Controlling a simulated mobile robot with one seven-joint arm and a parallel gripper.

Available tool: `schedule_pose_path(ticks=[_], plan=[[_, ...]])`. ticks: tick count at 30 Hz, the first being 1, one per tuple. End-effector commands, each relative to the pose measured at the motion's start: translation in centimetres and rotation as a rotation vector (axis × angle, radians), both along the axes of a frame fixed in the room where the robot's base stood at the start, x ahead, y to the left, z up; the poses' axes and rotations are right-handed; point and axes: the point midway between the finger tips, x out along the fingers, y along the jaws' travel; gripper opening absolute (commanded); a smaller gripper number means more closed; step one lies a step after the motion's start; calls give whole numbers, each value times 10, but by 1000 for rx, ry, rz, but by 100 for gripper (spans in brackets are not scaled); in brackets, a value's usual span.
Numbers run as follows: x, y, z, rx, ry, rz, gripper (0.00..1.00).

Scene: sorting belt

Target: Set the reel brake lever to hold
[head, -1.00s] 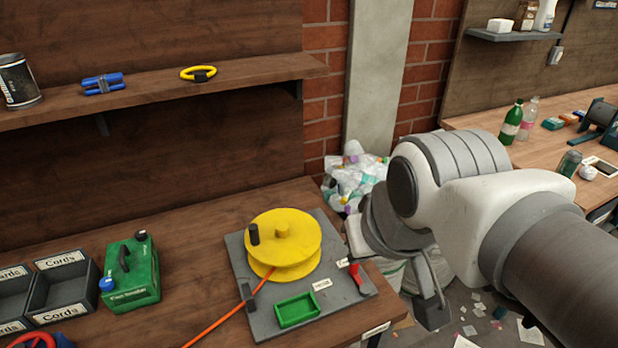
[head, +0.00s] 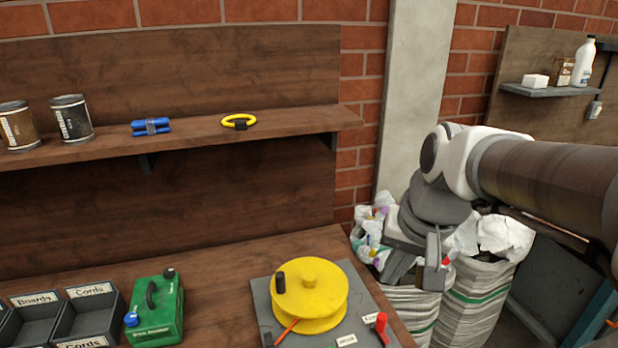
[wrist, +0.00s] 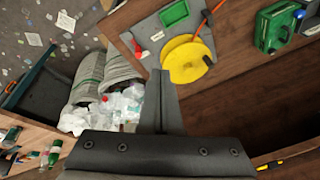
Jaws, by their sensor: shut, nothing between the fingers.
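The reel brake lever (head: 381,325) has a red handle and stands at the right side of the grey reel board (head: 262,300). It also shows in the wrist view (wrist: 138,52). Two small white labels lie beside it; the head view does not let me read them surely, and I cannot tell which one the lever points to. The yellow reel (head: 315,300) sits on the board with an orange cord. My gripper (head: 432,268) is shut and empty, above and right of the lever, apart from it. Its shut fingers also show in the wrist view (wrist: 161,85).
A green jug (head: 155,312) and labelled bins (head: 85,318) stand left of the board. A shelf (head: 190,137) runs above the bench. Stuffed sacks (head: 475,290) stand off the bench's right end, behind and below my gripper. A green tray (wrist: 174,12) is on the board.

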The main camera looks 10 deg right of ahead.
Motion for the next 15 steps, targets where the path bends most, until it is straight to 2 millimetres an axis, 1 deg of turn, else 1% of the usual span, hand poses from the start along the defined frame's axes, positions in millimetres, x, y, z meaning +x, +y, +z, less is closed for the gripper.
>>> schedule_pose_path(ticks=[1, 8, 15], plan=[[8, -5, -2, 19, 23, -35, 0], [42, -25, -14, 100, 102, -192, 0], [75, -51, -35, 179, 184, -360, 0]])
